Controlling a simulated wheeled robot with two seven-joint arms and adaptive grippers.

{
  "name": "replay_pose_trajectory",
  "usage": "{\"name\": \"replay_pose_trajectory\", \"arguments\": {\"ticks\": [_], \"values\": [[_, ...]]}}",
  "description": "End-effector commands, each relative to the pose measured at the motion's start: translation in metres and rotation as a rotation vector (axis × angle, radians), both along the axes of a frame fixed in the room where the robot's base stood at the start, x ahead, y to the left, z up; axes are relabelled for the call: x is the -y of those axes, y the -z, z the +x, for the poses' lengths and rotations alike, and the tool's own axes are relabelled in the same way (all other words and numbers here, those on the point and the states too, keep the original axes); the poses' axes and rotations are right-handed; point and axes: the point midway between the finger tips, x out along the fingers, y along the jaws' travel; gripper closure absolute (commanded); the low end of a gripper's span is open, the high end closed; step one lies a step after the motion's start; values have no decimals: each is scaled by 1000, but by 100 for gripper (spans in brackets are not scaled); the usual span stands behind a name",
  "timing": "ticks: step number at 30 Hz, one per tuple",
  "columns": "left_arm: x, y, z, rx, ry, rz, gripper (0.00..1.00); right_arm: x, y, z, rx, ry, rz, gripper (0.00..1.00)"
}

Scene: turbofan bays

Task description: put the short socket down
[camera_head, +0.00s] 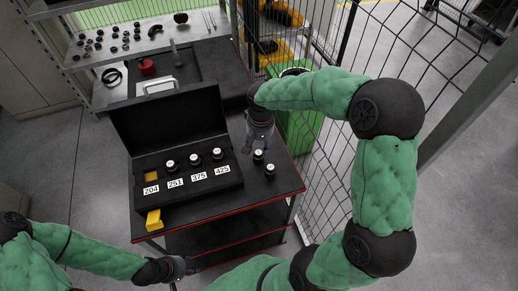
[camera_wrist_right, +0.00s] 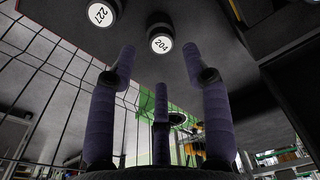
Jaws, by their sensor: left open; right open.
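Two short black sockets with white tops stand upright on the dark cart top (camera_head: 222,208), right of the open case: one nearer my right gripper (camera_head: 258,156) and one closer to the front (camera_head: 270,170). In the right wrist view, a socket marked 204 (camera_wrist_right: 161,42) is beyond the fingertips and one marked 227 (camera_wrist_right: 100,13) is beside it. My right gripper (camera_head: 246,150) is open and empty, its fingers apart, just left of the nearer socket. My left gripper (camera_head: 188,268) is open, low in front of the cart.
The black case (camera_head: 205,190) has slots labelled 204, 251, 375 and 425. The 204 slot (camera_head: 151,177) is empty and yellow inside; the others hold sockets. A yellow block (camera_head: 154,220) is at its front left corner. A mesh fence (camera_head: 340,170) stands at right.

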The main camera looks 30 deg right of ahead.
Motion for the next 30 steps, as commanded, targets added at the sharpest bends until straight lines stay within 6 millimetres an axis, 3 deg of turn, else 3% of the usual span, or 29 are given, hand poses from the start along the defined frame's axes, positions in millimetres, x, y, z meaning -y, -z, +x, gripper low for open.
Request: {"name": "replay_pose_trajectory", "arguments": {"ticks": [3,8,10,14,17,30], "values": [[0,-4,0,0,0,0,51,0,-22,-2,2,-2,-1,51],[0,-6,0,0,0,0,51,-1,-38,-3,0,-1,0,51],[0,-7,0,0,0,0,51,-1,-41,-4,-1,-3,0,34],[0,-11,0,0,0,0,51,-1,-45,-3,-6,-69,-5,34],[0,-17,0,0,0,0,51,0,-46,-2,-16,-203,-14,34],[0,-49,0,0,0,0,51,4,-47,4,-61,-1094,-55,34]]}}
